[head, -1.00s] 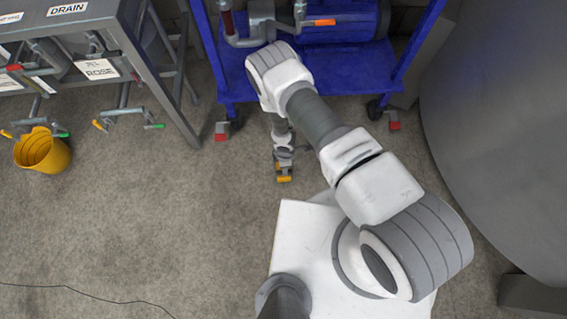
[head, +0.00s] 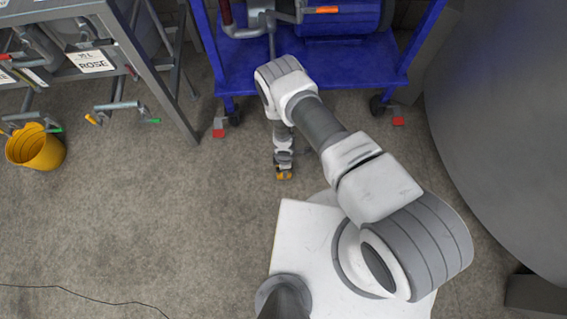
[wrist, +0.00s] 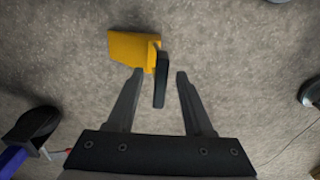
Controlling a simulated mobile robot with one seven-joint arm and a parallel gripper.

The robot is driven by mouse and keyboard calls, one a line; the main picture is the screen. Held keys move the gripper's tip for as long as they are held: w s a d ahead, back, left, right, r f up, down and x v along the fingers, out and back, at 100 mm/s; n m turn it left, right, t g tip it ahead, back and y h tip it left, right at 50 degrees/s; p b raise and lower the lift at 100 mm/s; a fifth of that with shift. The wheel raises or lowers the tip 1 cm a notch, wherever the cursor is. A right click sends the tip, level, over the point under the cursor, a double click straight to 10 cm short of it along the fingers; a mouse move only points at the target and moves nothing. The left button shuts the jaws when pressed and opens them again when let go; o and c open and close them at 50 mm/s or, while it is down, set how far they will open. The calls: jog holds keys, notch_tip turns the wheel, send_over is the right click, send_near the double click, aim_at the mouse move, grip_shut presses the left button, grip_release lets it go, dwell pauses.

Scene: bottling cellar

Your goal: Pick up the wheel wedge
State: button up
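The wheel wedge is a yellow block with a dark bar on its side. In the wrist view the yellow block (wrist: 132,49) lies on the floor just ahead of the left fingertip. Its dark bar (wrist: 161,82) appears between the two fingertips. My gripper (wrist: 160,74) is open, with a gap visible on each side of the bar. Whether a finger touches the wedge I cannot tell. In the head view the wedge (head: 284,175) shows as a small yellow patch at the end of my arm, partly hidden by my wrist.
A blue trolley (head: 245,75) on casters stands beyond my arm. A grey rack (head: 160,98) with hoses and labels stands at the left, a yellow bucket (head: 36,148) beside it. A large grey tank (head: 510,130) is at the right. A thin cable (head: 85,297) crosses the floor.

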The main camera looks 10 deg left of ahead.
grip_shut()
jog(key=shift+r, duration=0.1)
dwell(0.3)
